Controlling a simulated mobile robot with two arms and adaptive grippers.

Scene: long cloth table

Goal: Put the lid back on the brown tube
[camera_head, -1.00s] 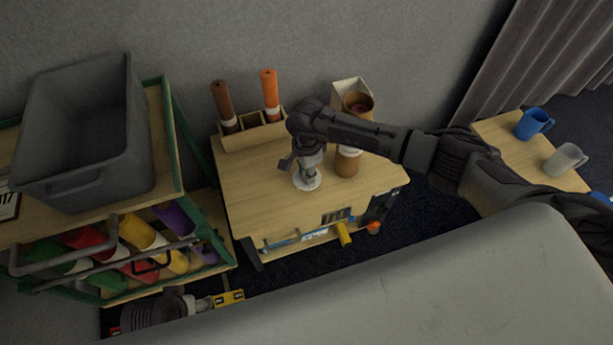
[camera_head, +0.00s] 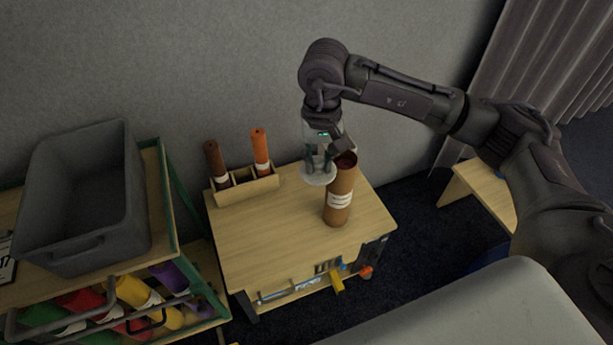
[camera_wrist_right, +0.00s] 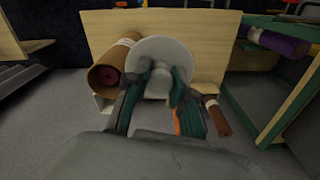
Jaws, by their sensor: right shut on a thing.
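The brown tube (camera_head: 341,196) stands upright on the small wooden table (camera_head: 275,230), with a white label band and an open top showing dark red inside. It also appears in the right wrist view (camera_wrist_right: 107,73). My right gripper (camera_head: 319,160) is shut on the knob of the round white lid (camera_head: 317,177), also seen in the wrist view (camera_wrist_right: 150,52). The lid is held in the air, roughly level, just left of the tube's mouth in the head view. Whether lid and tube touch is unclear. My left gripper is out of view.
A wooden holder (camera_head: 243,190) with a dark brown roll (camera_head: 216,163) and an orange roll (camera_head: 261,150) stands at the table's back left. A grey bin (camera_head: 85,200) sits on the left rack above several coloured rolls. The table's front left is clear.

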